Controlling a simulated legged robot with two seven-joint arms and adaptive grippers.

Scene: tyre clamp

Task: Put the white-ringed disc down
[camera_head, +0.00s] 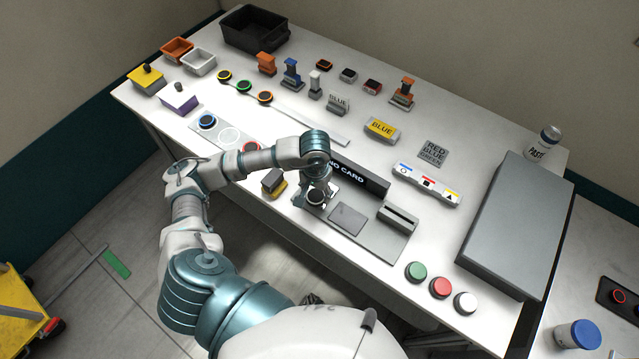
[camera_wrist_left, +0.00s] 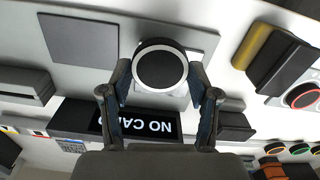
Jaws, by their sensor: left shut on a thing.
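The white-ringed disc (camera_head: 316,197) is black on top with a white rim. My left gripper (camera_head: 318,188) is shut on it, over the left end of the grey card-reader plate (camera_head: 370,239). In the left wrist view the disc (camera_wrist_left: 160,68) sits between the two fingertips of my left gripper (camera_wrist_left: 160,72), one on each side. Whether the disc touches the plate or hangs just above it, I cannot tell. My right gripper is not in view.
A "NO CARD" display (camera_head: 358,177) stands right behind the plate. A black-and-yellow block (camera_head: 274,182) is to its left. A pale strip (camera_head: 222,133) holds a blue-ringed disc (camera_head: 207,121), an empty white circle and a red-ringed disc. Green, red and white buttons (camera_head: 440,287) line the front edge.

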